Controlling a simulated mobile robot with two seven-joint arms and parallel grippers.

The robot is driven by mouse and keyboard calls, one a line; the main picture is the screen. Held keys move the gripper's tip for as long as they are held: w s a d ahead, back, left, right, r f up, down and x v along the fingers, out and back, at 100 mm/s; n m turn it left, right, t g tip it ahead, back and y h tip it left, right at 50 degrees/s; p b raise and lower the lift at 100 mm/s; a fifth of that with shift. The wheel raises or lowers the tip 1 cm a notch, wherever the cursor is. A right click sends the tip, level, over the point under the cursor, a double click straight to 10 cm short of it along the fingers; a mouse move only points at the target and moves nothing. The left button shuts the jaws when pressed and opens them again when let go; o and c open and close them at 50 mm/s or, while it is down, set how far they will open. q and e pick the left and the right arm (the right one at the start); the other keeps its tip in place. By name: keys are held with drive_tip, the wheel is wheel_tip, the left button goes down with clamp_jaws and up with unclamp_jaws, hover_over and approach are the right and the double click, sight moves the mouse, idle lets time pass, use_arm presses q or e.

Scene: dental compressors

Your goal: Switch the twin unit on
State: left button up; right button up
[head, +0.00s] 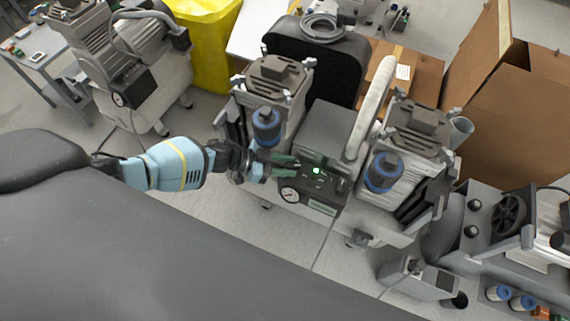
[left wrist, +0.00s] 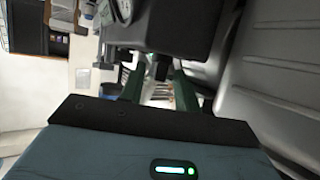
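The twin unit (head: 325,135) stands in the middle of the head view, with two pump heads and blue filters on either side of a dark control box (head: 318,192). The box has a round white gauge (head: 289,195) and a lit green light (head: 316,170). My left gripper (head: 296,166) is at the box's upper left, its green fingers apart. In the left wrist view its fingers (left wrist: 158,84) stand either side of a small black part (left wrist: 161,68) under the dark box (left wrist: 165,30), with gaps visible. Whether they touch the box is unclear. My right gripper is not in view.
Another compressor (head: 140,70) stands at the upper left, near a yellow bin (head: 207,40). Cardboard boxes (head: 515,110) are at the right. More equipment (head: 490,225) stands at the lower right. A cable hangs from the control box to the floor.

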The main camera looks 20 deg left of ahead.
use_arm(q)
drive_tip(key=p+v, duration=0.1)
drive_tip(key=v, duration=0.6)
drive_tip(key=shift+a+r+p, duration=0.2)
drive_tip(key=shift+a+p, duration=0.1)
drive_tip(key=shift+a, duration=0.05)
drive_tip(key=shift+o, duration=0.5)
drive_tip(key=shift+s, duration=0.1)
